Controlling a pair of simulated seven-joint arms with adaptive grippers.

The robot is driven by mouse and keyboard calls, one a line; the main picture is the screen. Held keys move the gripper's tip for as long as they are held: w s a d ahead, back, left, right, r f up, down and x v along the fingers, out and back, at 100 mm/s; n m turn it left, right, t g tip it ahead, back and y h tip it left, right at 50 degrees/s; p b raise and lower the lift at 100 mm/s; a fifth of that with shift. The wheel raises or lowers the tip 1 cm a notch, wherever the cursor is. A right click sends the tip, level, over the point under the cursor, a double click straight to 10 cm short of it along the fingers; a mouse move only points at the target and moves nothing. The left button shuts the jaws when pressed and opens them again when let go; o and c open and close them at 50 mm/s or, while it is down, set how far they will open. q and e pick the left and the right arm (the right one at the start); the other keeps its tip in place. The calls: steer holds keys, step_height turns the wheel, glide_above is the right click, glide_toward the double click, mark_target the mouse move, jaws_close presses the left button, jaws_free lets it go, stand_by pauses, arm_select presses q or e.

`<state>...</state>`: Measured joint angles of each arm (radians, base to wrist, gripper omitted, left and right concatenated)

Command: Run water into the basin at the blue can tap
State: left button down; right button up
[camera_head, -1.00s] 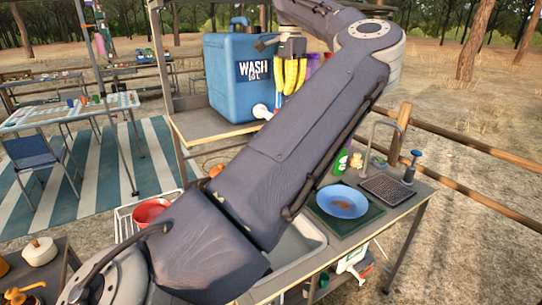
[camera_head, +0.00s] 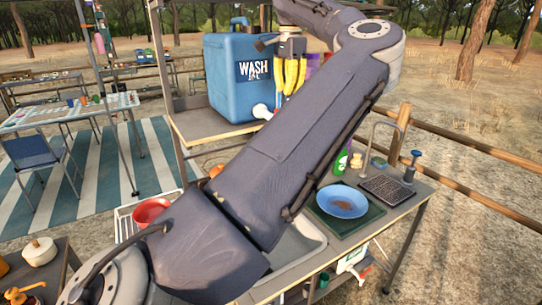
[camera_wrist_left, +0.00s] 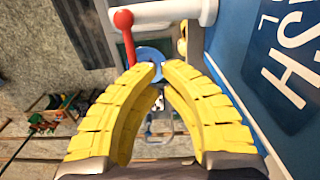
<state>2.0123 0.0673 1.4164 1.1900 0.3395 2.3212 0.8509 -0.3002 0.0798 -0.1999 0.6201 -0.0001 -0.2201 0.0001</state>
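The blue water can (camera_head: 231,85) marked WASH stands on a wooden shelf. Its white tap (camera_head: 262,111) sticks out low on the can. In the left wrist view the white tap (camera_wrist_left: 172,12) crosses the top, with a red lever (camera_wrist_left: 125,22) beside it. My left gripper (camera_head: 290,92) points down beside the can's front, above the tap. The grey basin (camera_head: 301,246) is set in the counter below, partly hidden by my left arm. My right gripper is not in view.
A blue bowl (camera_head: 342,201) rests on a dark mat on the counter, near a green bottle (camera_head: 341,161), a curved faucet (camera_head: 371,140) and a dark rack (camera_head: 387,189). A red bowl (camera_head: 150,211) is at the left. The can's wall is close beside my fingers.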

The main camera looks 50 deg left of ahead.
arm_select(q)
steer(key=shift+f, duration=0.15)
stand_by(0.3)
steer(key=shift+f, duration=1.95)
steer(key=shift+d, duration=0.2)
steer(key=s+d+r, duration=0.1)
steer(key=d+r, duration=0.2)
steer(key=r, duration=0.1)
steer(key=shift+d+r, duration=0.3)
steer(key=shift+d, duration=0.1)
stand_by(0.3)
steer(key=s+d, duration=0.5)
steer(key=d, duration=0.1)
steer(key=shift+s, duration=0.35)
